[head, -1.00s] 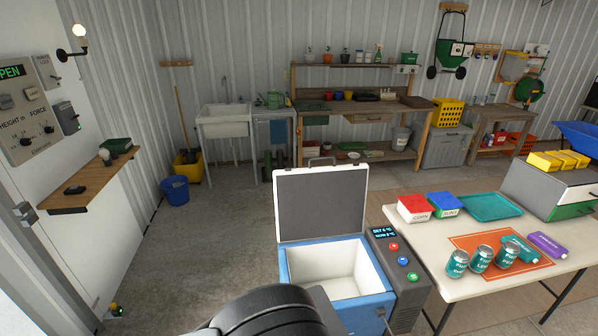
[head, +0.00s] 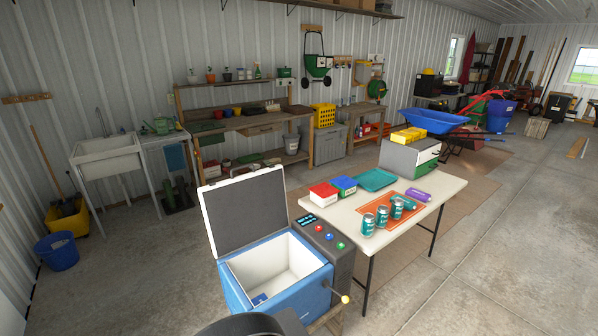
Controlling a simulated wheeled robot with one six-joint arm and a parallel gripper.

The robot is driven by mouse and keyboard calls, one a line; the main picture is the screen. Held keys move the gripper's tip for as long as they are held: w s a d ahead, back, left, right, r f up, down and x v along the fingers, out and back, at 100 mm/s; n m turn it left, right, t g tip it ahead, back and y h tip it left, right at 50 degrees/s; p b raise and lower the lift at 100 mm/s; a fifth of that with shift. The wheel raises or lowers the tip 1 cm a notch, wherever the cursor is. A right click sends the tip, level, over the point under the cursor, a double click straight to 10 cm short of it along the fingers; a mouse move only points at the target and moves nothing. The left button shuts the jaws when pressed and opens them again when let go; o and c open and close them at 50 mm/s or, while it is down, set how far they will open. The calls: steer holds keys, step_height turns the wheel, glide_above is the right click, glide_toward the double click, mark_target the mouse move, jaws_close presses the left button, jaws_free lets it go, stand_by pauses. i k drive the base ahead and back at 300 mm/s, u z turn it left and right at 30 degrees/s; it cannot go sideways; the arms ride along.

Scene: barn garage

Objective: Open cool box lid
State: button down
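The cool box (head: 275,303) is blue with a white inner liner and stands in the lower middle of the head view. Its lid (head: 246,212), with a grey inner face and white rim, stands open, raised and leaning back at the rear edge. A dark rounded part of my arm shows at the bottom edge, in front of the box. My gripper is not in view.
A white table (head: 345,217) stands right of the box, with cans (head: 383,216), red and blue tubs (head: 323,194), a teal tray (head: 376,180) and a grey case (head: 403,160). A blue wheelbarrow (head: 433,121) is behind. Open concrete floor lies at right.

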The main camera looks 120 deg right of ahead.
mark_target(239, 212)
steer(key=z, duration=2.9)
steer(key=i, duration=3.6)
steer(key=z, duration=1.65)
